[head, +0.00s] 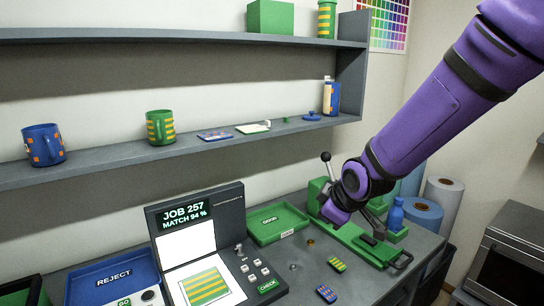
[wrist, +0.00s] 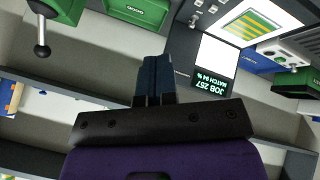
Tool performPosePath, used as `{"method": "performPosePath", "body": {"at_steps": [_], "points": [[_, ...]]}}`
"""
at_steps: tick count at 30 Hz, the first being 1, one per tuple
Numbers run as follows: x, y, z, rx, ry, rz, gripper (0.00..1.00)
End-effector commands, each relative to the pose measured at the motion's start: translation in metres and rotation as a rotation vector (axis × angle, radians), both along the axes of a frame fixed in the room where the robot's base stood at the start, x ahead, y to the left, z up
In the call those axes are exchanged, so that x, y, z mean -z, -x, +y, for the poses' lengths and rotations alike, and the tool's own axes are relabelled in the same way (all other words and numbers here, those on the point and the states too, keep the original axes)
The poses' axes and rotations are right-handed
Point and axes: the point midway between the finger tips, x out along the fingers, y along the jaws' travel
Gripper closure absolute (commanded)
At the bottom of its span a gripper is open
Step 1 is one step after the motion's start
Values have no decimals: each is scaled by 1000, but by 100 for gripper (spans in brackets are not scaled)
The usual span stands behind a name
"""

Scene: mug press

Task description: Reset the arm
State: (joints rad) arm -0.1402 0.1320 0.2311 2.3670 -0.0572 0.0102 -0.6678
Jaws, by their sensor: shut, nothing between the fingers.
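My purple arm reaches in from the upper right in the head view and ends above the green press (head: 352,238). My gripper (wrist: 155,62) shows in the wrist view, with its dark fingers together and nothing between them. In the head view the fingers are hard to make out behind my wrist. The press has a black-knobbed lever (head: 326,157), which also shows at the upper left of the wrist view (wrist: 42,50). My wrist hides part of the press; I cannot tell whether it touches it.
A shelf (head: 120,155) along the wall holds a blue mug (head: 44,145), a green mug (head: 160,127) and small items. On the counter stand a JOB 257 display (head: 185,213), a green tray (head: 277,224), a blue REJECT tray (head: 112,282) and a blue bottle (head: 395,214).

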Motion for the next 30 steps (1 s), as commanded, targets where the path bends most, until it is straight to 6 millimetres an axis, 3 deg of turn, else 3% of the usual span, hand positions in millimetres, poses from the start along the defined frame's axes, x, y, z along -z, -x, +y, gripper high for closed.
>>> {"method": "performPosePath", "body": {"at_steps": [1, 6, 15, 24, 30], "points": [[-16, 7, -13, 46, -4, 4, 100], [-55, 35, -50, 205, -28, 44, 100], [-111, 103, -109, 493, -102, 110, 100], [-146, 187, -152, 775, -216, 177, 100], [-155, 234, -169, 917, -288, 220, 100]]}}
